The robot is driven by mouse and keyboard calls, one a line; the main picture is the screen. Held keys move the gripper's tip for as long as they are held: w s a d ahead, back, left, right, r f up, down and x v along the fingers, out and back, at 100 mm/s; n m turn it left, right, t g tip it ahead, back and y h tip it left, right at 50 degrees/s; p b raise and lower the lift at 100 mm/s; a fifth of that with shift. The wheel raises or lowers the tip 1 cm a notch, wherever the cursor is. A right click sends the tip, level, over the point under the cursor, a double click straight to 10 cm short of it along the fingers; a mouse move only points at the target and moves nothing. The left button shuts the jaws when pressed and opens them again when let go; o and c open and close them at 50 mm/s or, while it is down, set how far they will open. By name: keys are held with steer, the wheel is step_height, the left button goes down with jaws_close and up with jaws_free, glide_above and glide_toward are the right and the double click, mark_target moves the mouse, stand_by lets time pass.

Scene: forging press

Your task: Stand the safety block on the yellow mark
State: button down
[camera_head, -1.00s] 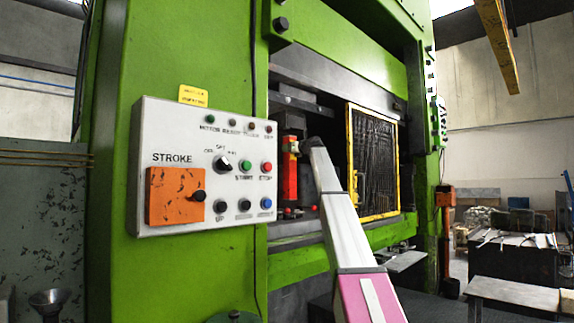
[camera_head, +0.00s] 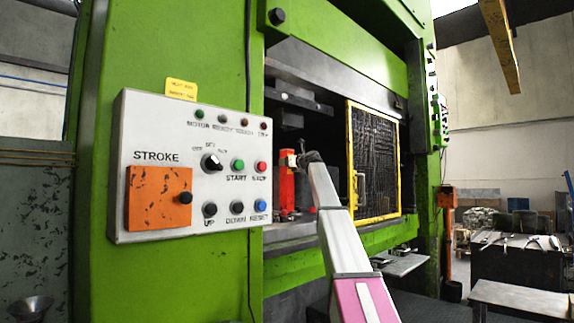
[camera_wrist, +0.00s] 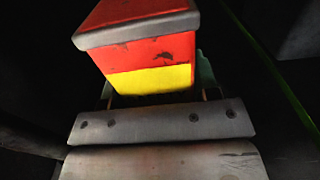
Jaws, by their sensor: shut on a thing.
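The safety block (camera_head: 287,187) is a red upright block with a yellow band, inside the press opening. In the wrist view the block (camera_wrist: 148,50) shows a grey-edged end, scuffed red sides and the yellow band close to my gripper (camera_wrist: 153,95). My gripper (camera_head: 298,160) is shut on the block near its upper part in the head view. The block looks roughly upright. I cannot tell whether its foot touches the press bed. The yellow mark cannot be made out in either view.
The white control panel (camera_head: 225,110) on the green press column (camera_head: 95,130) stands left of the opening. A yellow-framed mesh guard (camera_head: 373,160) is at its right. Dark press parts (camera_head: 300,95) hang above the block. A grey table (camera_head: 515,297) stands at right.

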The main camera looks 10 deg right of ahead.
stand_by(0.3)
steer(key=shift+c, duration=1.8)
jaws_free()
steer(key=shift+r, duration=0.1)
steer(key=v, duration=1.2)
